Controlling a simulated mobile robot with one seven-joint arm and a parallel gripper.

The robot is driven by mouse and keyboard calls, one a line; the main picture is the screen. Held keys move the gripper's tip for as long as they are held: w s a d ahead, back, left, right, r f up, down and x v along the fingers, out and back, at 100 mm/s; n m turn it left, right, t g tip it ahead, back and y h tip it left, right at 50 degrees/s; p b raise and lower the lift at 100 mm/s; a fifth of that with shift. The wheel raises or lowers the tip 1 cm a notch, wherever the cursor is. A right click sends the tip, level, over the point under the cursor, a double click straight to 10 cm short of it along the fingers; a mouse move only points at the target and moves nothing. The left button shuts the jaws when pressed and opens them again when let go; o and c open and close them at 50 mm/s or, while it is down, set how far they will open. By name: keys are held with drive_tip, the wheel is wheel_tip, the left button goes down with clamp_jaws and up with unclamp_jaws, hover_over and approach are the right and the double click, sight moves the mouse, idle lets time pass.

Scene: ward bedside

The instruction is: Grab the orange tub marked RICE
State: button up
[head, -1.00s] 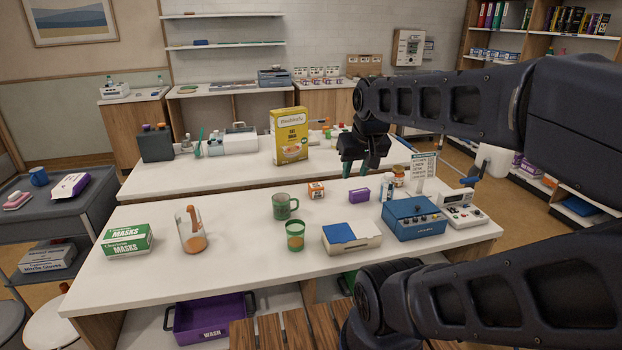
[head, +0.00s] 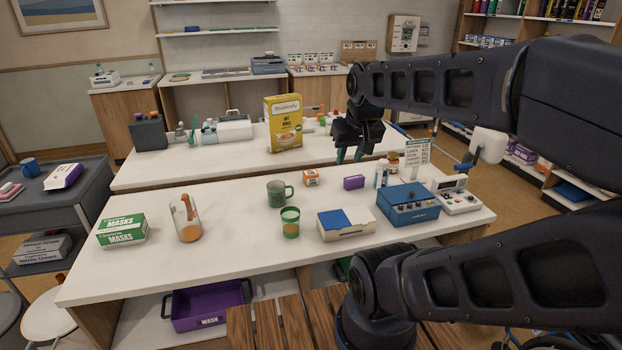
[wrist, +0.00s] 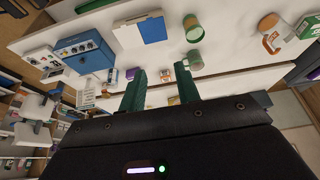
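No writing RICE is legible in either view. A small orange box-like item with a pale label (head: 311,177) stands on the near white table, behind the green mug; its words are too small to read. Part of an orange item shows by a fingertip in the wrist view (wrist: 179,64). My gripper (head: 350,154) is above the tables, up and to the right of the orange item in the head view. Its two green fingers are apart in the wrist view (wrist: 159,82), with nothing held between them.
A green mug (head: 277,193), green cup (head: 290,224), purple box (head: 354,182), blue-lidded box (head: 346,224) and blue device (head: 408,206) stand around on the near table (head: 230,250). A yellow carton (head: 284,124) stands on the far table.

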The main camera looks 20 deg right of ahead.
drive_tip(key=shift+o, duration=0.2)
drive_tip(key=o, duration=1.1)
